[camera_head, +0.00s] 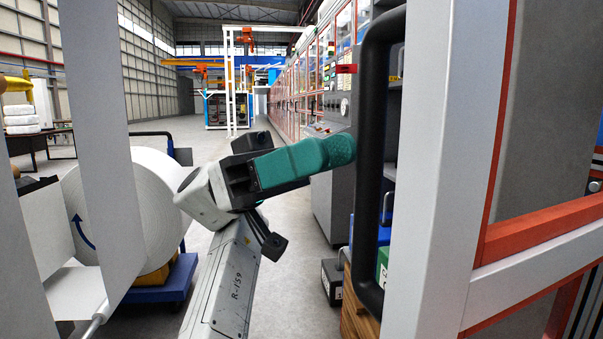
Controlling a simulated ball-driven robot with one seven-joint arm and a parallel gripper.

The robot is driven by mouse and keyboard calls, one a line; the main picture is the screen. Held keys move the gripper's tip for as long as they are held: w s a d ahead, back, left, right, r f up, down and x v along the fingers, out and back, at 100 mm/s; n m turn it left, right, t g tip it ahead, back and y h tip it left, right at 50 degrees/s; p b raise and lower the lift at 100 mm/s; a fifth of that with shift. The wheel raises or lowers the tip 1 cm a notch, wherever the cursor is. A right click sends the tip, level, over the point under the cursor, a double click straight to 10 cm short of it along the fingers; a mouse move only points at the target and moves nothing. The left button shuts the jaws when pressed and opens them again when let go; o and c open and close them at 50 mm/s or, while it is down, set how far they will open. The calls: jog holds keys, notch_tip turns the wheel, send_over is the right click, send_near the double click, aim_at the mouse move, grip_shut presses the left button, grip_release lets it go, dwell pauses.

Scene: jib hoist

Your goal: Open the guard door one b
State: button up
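The guard door (432,170) fills the right foreground. It has a pale grey frame with red trim; I cannot read a label on it, and whether it stands ajar is unclear. Its tall black bar handle (372,180) runs upright along the frame's left edge. My gripper (340,150) comes from the lower left, and its teal finger points right at the handle's upper half. The fingertip appears to meet the handle's left edge, but touch or gap cannot be told. Only one teal finger shows clearly, so the opening between the fingers is hidden.
Light grey upright posts (95,130) stand close at left, before a large white roll (150,210) on a blue cart (165,280). A grey cabinet (333,180) and boxes (332,278) stand behind the handle. The concrete aisle between is clear farther back.

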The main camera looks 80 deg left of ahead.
jog(key=shift+b+v, duration=0.3)
jog(key=shift+v, duration=0.6)
jog(key=shift+c, duration=0.2)
